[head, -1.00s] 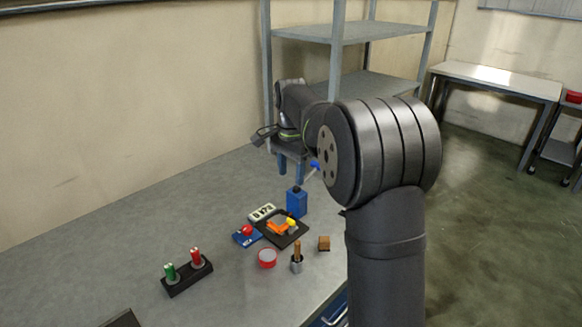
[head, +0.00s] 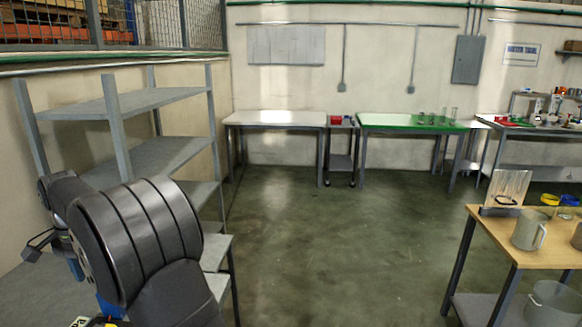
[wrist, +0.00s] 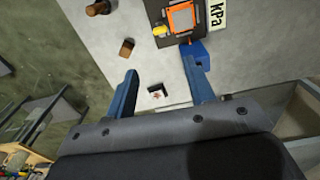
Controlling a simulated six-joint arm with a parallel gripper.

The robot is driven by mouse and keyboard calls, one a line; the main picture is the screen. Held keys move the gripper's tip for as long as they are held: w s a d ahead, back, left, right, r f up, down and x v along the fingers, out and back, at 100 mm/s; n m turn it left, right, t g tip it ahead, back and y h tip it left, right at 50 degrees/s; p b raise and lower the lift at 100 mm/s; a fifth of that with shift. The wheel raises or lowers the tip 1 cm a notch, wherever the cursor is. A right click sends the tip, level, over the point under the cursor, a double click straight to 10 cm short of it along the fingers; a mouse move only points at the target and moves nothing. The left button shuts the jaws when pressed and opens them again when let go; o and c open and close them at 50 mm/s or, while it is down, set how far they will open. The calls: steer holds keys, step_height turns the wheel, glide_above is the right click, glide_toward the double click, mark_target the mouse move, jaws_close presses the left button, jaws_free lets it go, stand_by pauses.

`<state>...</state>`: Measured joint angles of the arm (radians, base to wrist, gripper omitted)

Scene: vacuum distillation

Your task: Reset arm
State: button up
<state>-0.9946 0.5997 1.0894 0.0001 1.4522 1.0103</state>
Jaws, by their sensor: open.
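My gripper (wrist: 160,77) shows in the wrist view with its two blue fingers spread apart and nothing held between them. It hangs above the grey bench (wrist: 90,60). A small white and black item (wrist: 157,94) lies on the bench below the gap.
The wrist view shows a brown cube (wrist: 127,47), an orange-framed device (wrist: 183,18), a yellow piece (wrist: 160,31) and a kPa gauge (wrist: 216,15). A grey shelf (head: 160,155) stands behind the arm. A green table (head: 400,122) and wooden bench (head: 500,240) stand across open floor.

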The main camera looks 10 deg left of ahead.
mark_target(110, 326)
step_height(110, 326, down, 16)
steer(key=shift+r, duration=0.1)
stand_by(0.4)
step_height(110, 326, up, 17)
step_height(110, 326, down, 17)
steer(key=shift+f, duration=0.1)
steer(key=n, duration=0.8)
steer(key=shift+n, duration=0.3)
steer(key=n, duration=0.4)
steer(key=shift+n, duration=2.5)
